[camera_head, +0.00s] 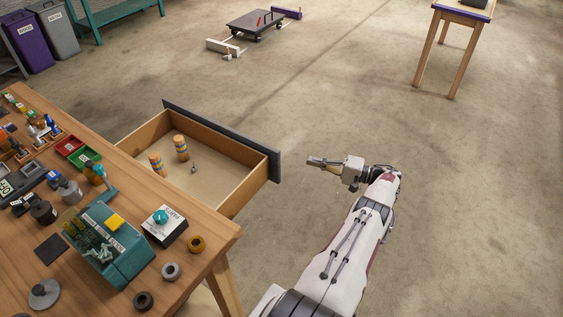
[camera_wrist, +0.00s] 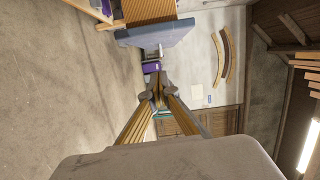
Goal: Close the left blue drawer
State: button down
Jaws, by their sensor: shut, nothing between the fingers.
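The drawer (camera_head: 222,135) is pulled well out of the wooden workbench (camera_head: 205,250). Its front panel is dark blue-grey and its box is pale wood. In the wrist view, the blue drawer front (camera_wrist: 158,33) shows at the top, beyond the shut fingertips (camera_wrist: 157,91).
The workbench top carries a teal device (camera_head: 110,245), a white box (camera_head: 165,226), small trays (camera_head: 70,147) and several loose parts. A dark cart (camera_head: 257,24) stands far back and a wooden table (camera_head: 460,15) at the upper right. The floor around my gripper is clear.

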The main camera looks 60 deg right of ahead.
jog(key=shift+m, duration=0.3)
jog(key=shift+w, duration=0.2)
jog(key=w+a, duration=0.6)
jog(key=w, duration=0.3)
jog(key=shift+w+a, duration=0.15)
dwell(1.4)
jog(key=shift+a, duration=0.25)
dwell(0.5)
jog(key=a, duration=3.5)
jog(key=shift+a, duration=0.2)
jog(key=shift+d, duration=0.1)
